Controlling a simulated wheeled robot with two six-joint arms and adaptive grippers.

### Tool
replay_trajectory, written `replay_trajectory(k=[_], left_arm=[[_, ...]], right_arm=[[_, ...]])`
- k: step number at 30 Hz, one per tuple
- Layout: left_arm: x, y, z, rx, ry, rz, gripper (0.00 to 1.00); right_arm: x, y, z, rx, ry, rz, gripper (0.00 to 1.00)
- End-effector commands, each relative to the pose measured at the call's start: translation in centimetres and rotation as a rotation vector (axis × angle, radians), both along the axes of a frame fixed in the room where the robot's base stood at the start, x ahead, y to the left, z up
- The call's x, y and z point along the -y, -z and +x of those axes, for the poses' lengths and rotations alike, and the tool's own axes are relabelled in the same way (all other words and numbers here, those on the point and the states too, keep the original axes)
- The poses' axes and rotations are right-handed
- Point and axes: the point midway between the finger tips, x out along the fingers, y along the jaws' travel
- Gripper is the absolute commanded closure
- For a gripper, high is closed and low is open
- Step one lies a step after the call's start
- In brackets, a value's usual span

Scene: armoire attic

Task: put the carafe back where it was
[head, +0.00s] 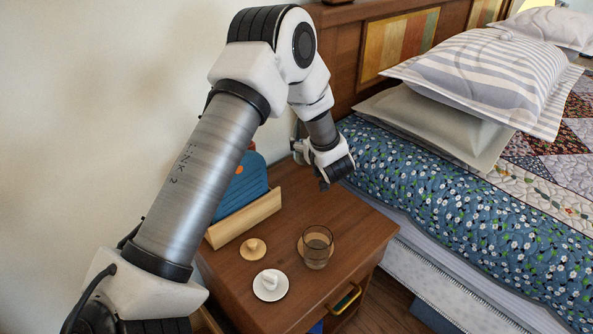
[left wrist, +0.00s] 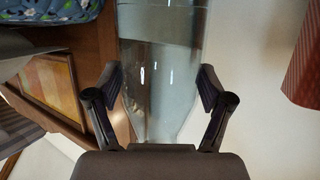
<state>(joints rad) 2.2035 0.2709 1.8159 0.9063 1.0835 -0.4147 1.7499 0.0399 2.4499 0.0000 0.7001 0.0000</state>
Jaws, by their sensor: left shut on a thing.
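My left gripper (head: 325,182) is above the back of the wooden nightstand (head: 345,225), close to the bed. In the left wrist view its two fingers (left wrist: 160,95) are closed on either side of a clear glass carafe (left wrist: 160,75). The carafe runs up out of the top of that view, so its whole shape does not show. In the head view my arm and gripper hide most or all of the carafe, and I cannot tell whether it touches the nightstand. My right gripper is not in view.
On the nightstand stand a brownish glass tumbler (head: 317,252) on a round coaster, a wooden disc with a knob (head: 253,249), a white saucer (head: 262,294) with a small white object, and a wooden holder (head: 228,228) with blue items. The bed (head: 440,200) borders the right.

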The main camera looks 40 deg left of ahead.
Motion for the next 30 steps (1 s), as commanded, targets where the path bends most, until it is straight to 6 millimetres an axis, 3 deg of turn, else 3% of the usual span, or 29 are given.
replay_trajectory(k=[3,6,12,22,30], left_arm=[[-2.1,0.1,-0.7,0.001,-0.074,0.001,0.89],[-2.9,0.4,-1.0,0.000,-0.105,0.002,0.89],[-3.1,4.5,-1.1,-0.003,-0.110,0.003,0.89],[-3.0,9.4,-1.1,-0.001,-0.108,0.004,0.89],[-3.0,10.1,-1.1,0.002,-0.109,0.002,0.89]], right_arm=[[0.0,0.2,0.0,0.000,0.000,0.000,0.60],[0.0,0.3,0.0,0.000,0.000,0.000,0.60],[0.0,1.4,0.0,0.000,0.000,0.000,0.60],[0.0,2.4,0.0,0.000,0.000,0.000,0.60],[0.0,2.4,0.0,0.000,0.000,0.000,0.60]])
